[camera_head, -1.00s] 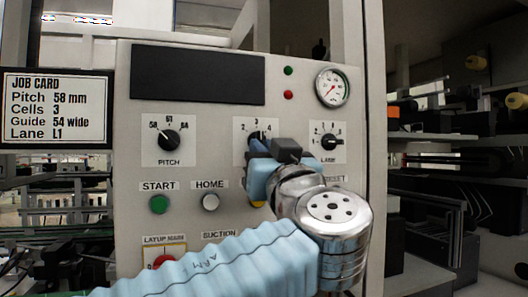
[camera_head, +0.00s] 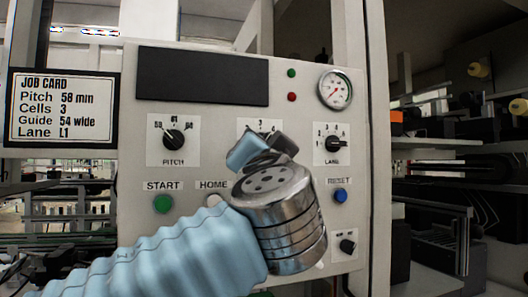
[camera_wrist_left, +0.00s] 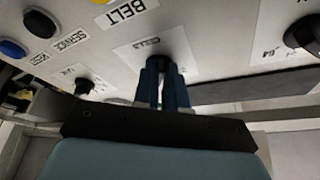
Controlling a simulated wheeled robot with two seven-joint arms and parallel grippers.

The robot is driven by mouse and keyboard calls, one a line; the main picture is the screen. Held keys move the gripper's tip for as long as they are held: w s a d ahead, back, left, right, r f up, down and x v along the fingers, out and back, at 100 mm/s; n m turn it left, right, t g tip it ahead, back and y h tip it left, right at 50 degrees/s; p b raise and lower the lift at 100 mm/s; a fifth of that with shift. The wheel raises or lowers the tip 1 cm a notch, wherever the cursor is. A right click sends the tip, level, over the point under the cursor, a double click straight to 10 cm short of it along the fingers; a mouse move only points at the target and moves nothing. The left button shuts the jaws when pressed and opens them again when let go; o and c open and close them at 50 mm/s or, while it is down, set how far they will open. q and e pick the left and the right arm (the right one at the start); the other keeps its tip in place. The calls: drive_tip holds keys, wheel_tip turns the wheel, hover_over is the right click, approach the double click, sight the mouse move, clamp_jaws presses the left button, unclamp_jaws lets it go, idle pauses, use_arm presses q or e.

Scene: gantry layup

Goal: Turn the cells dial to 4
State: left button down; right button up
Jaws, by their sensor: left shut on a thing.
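The cells dial is on the grey control panel (camera_head: 215,120). In the head view its plate (camera_head: 246,126) shows above my left gripper (camera_head: 266,140), which hides the knob and most of the numbers. In the left wrist view the gripper's two blue fingers (camera_wrist_left: 164,85) close on the dark cells dial (camera_wrist_left: 166,57), against its white plate. The wrist is rolled, and the gripper looks tilted in the head view. The pointer is hidden, so I cannot tell the dial's setting. My right gripper is in neither view.
The pitch dial (camera_head: 173,140) is to the left and the lane dial (camera_head: 332,143) to the right. Start (camera_head: 163,204) and reset (camera_head: 340,196) buttons sit below. The job card (camera_head: 62,108) reads Cells 3. A gauge (camera_head: 335,89) is at the upper right.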

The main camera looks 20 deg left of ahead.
use_arm(q)
drive_tip(key=shift+a+r+m+h+p, duration=0.1)
drive_tip(key=shift+m+h+p, duration=0.35)
drive_tip(key=shift+m, duration=0.85)
drive_tip(key=shift+h, duration=0.35)
drive_tip(key=c, duration=1.2)
unclamp_jaws()
drive_tip(key=shift+s, duration=0.1)
drive_tip(key=b+v, duration=0.3)
drive_tip(key=v, duration=1)
drive_tip(key=shift+s+d+b, duration=0.2)
drive_tip(key=shift+s+b, duration=0.15)
